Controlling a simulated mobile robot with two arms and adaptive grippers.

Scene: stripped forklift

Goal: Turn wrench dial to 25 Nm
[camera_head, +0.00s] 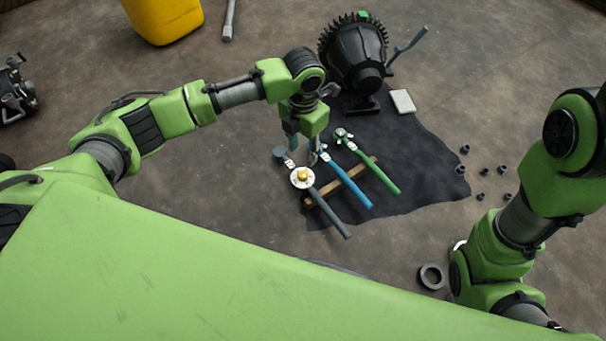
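Three wrenches lie side by side across a wooden bar (327,194) on a dark cloth (425,168). The left one is the dark grey wrench (330,215), with a round pale dial (303,178) that has a gold centre. The blue wrench (347,186) is in the middle and the green wrench (378,171) is on the right. My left gripper (303,153) points down over the wrench heads, just behind the dial. Its fingers look spread, with nothing seen held between them. The dial's markings are too small to read. My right arm is at the right; its gripper is not visible.
A black geared housing (355,55) stands behind the wrenches, with a white block (402,101) beside it. Several small dark sockets (482,171) lie right of the cloth. A dark ring (432,276) lies near my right arm. A yellow container (165,18) stands at the back left.

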